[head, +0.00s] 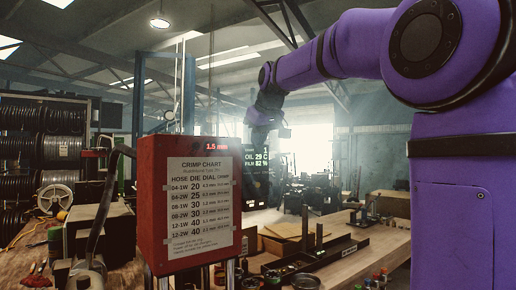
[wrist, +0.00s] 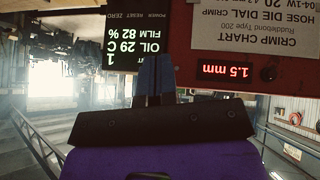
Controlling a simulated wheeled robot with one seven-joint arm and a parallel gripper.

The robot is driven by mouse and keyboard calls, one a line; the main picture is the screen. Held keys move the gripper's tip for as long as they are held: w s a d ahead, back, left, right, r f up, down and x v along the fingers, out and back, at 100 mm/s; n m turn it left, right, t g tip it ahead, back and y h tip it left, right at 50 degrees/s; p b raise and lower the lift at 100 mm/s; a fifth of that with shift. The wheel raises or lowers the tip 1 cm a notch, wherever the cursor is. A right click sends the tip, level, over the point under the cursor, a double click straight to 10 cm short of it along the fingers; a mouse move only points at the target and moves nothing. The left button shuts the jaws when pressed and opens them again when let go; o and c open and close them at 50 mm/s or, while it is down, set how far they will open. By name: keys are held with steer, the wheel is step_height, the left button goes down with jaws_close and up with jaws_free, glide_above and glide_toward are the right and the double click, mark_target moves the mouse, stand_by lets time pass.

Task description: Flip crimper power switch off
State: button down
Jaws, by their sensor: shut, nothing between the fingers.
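The crimper (head: 190,258) is a red box with a white crimp chart and a lit 1.5 mm readout, left of centre in the head view. Its dark display (head: 257,156) reads oil 29 C and film 82 %. The wrist view shows this display (wrist: 120,48) upside down, with small labels POWER, RESET and ZERO along one edge. My gripper (wrist: 155,72) is shut and empty, its fingertips overlapping the display's edge in that view. I cannot tell whether they touch the panel. The power switch itself cannot be made out; the fingers may hide it.
A wooden bench (head: 375,248) with a black rail fixture (head: 315,255) and small cans lies right of the crimper. Hose reels (head: 45,150) stand on a rack at the left. A dark round knob (wrist: 268,72) sits beside the red readout in the wrist view.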

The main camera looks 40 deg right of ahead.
glide_above(251, 184)
steer(key=s, duration=0.2)
steer(key=f, duration=0.4)
steer(key=a+f, duration=0.1)
steer(key=f, duration=0.1)
steer(key=shift+w+f, duration=0.15)
steer(key=shift+w, duration=0.1)
steer(key=shift+s+d+f, duration=0.1)
steer(key=shift+d+f, duration=0.05)
steer(key=shift+f, duration=0.45)
steer(key=shift+d+f, duration=0.15)
steer(key=shift+f, duration=0.4)
steer(key=shift+s+d+f, duration=0.1)
steer(key=shift+d+f, duration=0.05)
steer(key=shift+f, duration=0.7)
steer(key=shift+s+f+t, duration=0.35)
steer(key=shift+f+t, duration=0.1)
steer(key=shift+t, duration=0.45)
steer(key=shift+s+f+t, duration=0.2)
steer(key=shift+s+f, duration=0.05)
steer(key=shift+f, duration=0.3)
steer(key=shift+s+f+t, duration=0.2)
steer(key=shift+f, duration=0.35)
steer(key=shift+r, duration=0.2)
